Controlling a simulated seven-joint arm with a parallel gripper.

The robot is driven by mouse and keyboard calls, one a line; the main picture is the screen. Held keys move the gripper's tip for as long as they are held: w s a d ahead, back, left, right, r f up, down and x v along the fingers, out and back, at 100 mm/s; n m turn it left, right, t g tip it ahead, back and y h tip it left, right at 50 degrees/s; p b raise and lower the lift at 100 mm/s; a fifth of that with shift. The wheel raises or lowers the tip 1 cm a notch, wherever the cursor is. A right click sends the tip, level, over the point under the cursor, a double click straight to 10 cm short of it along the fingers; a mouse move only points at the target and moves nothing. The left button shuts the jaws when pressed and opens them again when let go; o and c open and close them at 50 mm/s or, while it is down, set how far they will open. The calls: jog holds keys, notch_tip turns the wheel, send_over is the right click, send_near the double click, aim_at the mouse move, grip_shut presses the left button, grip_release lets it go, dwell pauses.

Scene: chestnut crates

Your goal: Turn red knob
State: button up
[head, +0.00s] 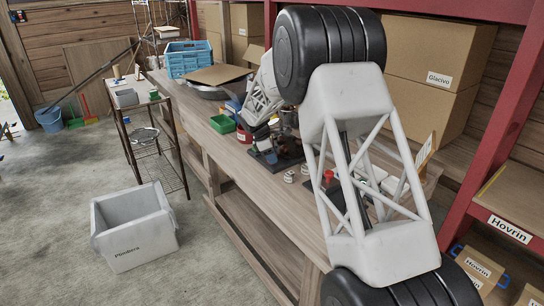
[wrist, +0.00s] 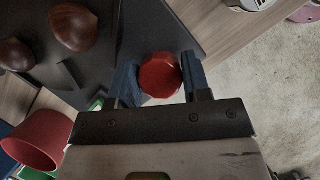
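The red knob (wrist: 160,75) is a faceted red piece in the middle of the wrist view. The two blue fingers of my gripper (wrist: 159,80) stand on either side of it. The knob nearly fills the space between them. I cannot tell whether the fingers press on it or only stand beside it. In the head view my gripper (head: 264,146) is low over the workbench, near a dark base, and the knob cannot be made out between its fingers there.
A dark panel (wrist: 125,25) with brown rounded pieces (wrist: 74,27) lies beside the knob. A red cup-like piece (wrist: 38,140) is at lower left in the wrist view. A green bin (head: 222,124) and a blue crate (head: 189,60) are on the workbench (head: 262,196).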

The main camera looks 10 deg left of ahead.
jog(key=shift+c, duration=1)
jog(key=shift+m, duration=0.4)
jog(key=m+g, duration=0.1)
jog(key=m, duration=0.2)
jog(key=shift+g, duration=0.3)
jog(key=m+g, duration=0.1)
jog(key=m, duration=0.2)
jog(key=shift+m, duration=0.4)
jog(key=m, duration=0.2)
jog(key=m+g+y, duration=0.1)
jog(key=m, duration=0.1)
jog(key=shift+g, duration=0.3)
jog(key=shift+m+g+y, duration=0.4)
jog(key=shift+m+y, duration=0.4)
jog(key=shift+m, duration=1.1)
